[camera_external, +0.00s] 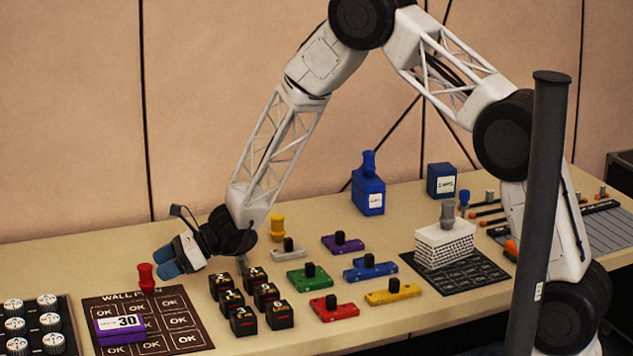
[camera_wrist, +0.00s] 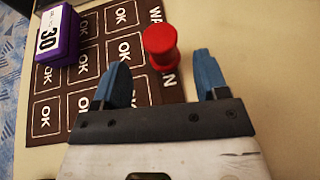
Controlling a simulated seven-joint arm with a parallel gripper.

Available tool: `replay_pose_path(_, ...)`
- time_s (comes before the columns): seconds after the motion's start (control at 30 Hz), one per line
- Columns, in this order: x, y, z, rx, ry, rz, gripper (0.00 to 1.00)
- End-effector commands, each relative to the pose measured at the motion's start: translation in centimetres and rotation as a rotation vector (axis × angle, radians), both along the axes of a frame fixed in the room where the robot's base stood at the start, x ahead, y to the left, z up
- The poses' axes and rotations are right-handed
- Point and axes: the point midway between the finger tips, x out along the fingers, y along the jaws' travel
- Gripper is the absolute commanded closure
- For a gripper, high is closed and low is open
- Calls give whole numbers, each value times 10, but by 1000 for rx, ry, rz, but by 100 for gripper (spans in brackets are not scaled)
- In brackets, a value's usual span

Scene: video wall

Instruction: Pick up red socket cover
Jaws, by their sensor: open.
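The red socket cover (camera_external: 146,278) is a small spool-shaped piece standing upright at the top edge of the dark "WALL" board (camera_external: 190,318). In the wrist view the red socket cover (camera_wrist: 161,46) lies between the lines of the two blue fingers, a little beyond their tips. My gripper (camera_external: 168,262) is open, with its blue fingertips close to the right of the cover in the external view. In the wrist view my gripper (camera_wrist: 162,75) has a wide empty gap between its fingers. I cannot tell its exact height over the table.
A purple block marked 30 (camera_external: 120,328) sits on the board's left part. Several black cubes (camera_external: 240,318) stand to the right. A yellow spool piece (camera_external: 277,228) stands behind my wrist. A rack of white knobs (camera_external: 48,322) is at the far left.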

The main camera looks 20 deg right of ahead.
Motion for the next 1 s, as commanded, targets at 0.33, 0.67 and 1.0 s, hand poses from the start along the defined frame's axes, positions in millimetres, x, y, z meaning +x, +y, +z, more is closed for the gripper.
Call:
replay_pose_path(0.33,3,18,-8,-1,0,1,33)
replay_pose_path(0.67,7,44,-18,-1,-1,-1,33)
replay_pose_path(1.0,7,47,-19,0,-2,-1,33)
